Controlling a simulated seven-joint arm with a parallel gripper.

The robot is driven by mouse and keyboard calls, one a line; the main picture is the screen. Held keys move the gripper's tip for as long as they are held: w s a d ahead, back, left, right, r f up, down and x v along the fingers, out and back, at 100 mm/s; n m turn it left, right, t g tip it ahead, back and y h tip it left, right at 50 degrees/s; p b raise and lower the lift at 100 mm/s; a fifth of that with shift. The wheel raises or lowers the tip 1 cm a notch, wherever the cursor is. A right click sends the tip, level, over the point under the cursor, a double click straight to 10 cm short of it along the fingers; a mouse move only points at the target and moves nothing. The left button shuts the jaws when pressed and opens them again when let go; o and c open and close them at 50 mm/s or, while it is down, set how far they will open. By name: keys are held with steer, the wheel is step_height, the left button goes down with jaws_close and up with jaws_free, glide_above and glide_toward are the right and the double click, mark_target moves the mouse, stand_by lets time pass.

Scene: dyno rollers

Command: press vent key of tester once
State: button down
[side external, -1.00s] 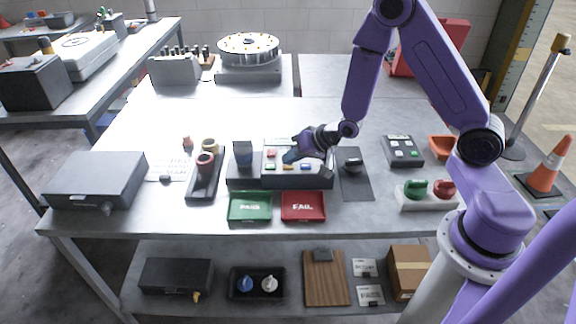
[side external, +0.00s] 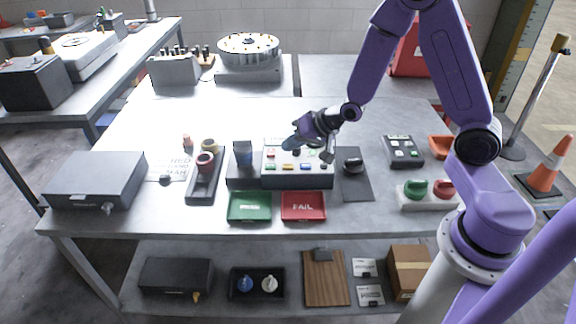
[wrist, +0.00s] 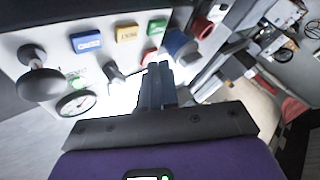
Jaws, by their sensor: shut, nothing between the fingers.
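The tester (side external: 298,182) is a dark box with a light, key-covered top in the middle of the table. In the wrist view its panel (wrist: 108,58) shows a blue key (wrist: 87,41), a yellow key (wrist: 127,33), a green key (wrist: 157,27) and a red key (wrist: 150,56). Their labels are too small to read surely, so I cannot tell which is the vent key. My gripper (side external: 291,144) is shut and empty, over the back part of the tester. In the wrist view its fingertips (wrist: 158,68) are near the red key; contact cannot be told.
The tester's panel also carries a round gauge (wrist: 76,103), a black knob (wrist: 40,84) and a small lever (wrist: 115,76). Green PASS (side external: 249,206) and red FAIL (side external: 303,206) trays lie in front.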

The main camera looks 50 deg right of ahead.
steer(key=shift+r, duration=0.85)
steer(key=s+a+r+n+g, duration=0.3)
steer(key=s+a+n, duration=0.25)
steer(key=s, duration=0.25)
steer(key=s+d+r+n+g+h, duration=0.1)
steer(key=s+r+n+g, duration=0.1)
steer(key=s+n, duration=0.4)
steer(key=s+d+r+n+g+h, duration=0.1)
steer(key=s+r+n+g, duration=0.2)
steer(key=s, duration=1.4)
steer(key=n, duration=0.3)
steer(key=shift+s+r+h, duration=0.2)
steer(key=shift+r+h, duration=0.15)
steer(key=shift+h, duration=0.05)
